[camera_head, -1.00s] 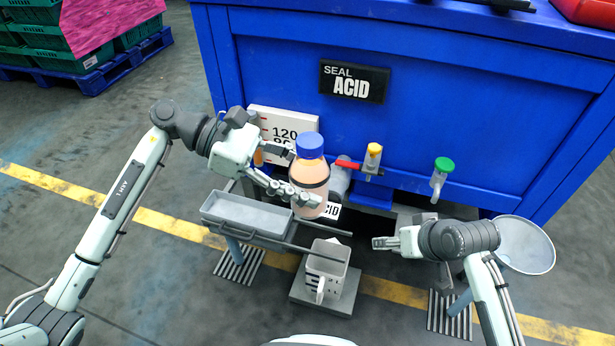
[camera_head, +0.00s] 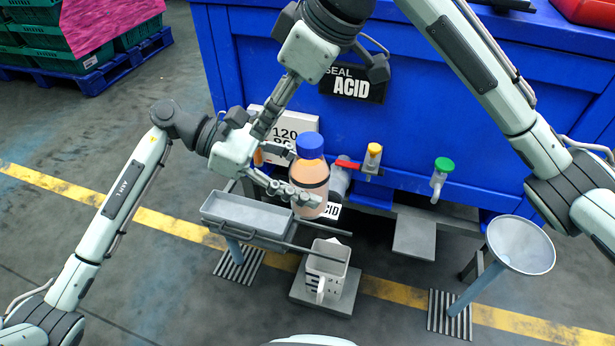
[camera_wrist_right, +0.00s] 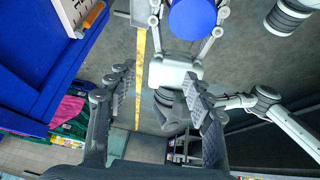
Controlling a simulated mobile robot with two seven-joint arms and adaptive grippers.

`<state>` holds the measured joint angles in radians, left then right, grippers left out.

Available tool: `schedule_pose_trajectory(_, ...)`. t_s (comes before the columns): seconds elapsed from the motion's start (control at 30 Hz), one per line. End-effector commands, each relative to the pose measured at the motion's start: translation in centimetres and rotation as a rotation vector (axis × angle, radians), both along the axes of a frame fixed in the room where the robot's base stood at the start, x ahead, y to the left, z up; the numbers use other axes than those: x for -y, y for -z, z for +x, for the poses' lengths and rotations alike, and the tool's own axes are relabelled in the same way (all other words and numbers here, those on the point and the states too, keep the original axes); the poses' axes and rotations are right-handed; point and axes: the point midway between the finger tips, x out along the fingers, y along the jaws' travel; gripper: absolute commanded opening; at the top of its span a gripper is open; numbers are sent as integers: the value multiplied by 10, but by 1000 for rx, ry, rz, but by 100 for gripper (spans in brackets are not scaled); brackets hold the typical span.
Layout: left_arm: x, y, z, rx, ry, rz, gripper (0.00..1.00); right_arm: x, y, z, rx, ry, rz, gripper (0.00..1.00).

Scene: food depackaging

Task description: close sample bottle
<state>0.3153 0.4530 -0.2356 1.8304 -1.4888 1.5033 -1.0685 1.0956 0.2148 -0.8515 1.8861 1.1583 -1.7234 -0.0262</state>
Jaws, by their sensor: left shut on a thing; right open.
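The sample bottle (camera_head: 312,176) is upright, with orange-brown contents and a dark band. Its blue cap (camera_head: 310,145) sits on top; whether it is tight I cannot tell. My left gripper (camera_head: 304,188) is shut on the bottle from the left, holding it in front of the blue tank. My right gripper (camera_head: 266,124) reaches down from above, left of the cap. In the right wrist view, its fingers (camera_wrist_right: 157,80) are apart and empty. The cap (camera_wrist_right: 193,18) shows beyond them at the top, with my left gripper around the bottle.
The blue tank (camera_head: 450,90) stands behind, with a red-handled valve (camera_head: 347,164), a yellow tap (camera_head: 374,152) and a green tap (camera_head: 443,165). A grey tray (camera_head: 245,214), a white jug (camera_head: 327,266) and a round dish (camera_head: 521,245) are lower down. A white gauge board (camera_head: 287,118) stands behind the bottle.

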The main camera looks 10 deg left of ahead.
Motion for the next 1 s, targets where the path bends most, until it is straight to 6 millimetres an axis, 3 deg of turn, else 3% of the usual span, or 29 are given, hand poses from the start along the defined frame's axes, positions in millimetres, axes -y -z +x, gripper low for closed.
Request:
schedule_pose_trajectory(0.2, 0, 0, 0, 1, 0, -1, 0, 16, -25, -14, -1, -240, -282, 52)
schedule_pose_trajectory(0.4, 0, 0, 0, 1, 0, -1, 0, 40, -49, -20, -38, -350, -455, 52)
schedule_pose_trajectory(0.63, 0, 0, 0, 1, 0, -1, 0, 53, -62, -22, -66, -387, -524, 52)
schedule_pose_trajectory(1.0, 0, 0, 0, 1, 0, -1, 0, 54, -61, -22, -68, -389, -526, 52)
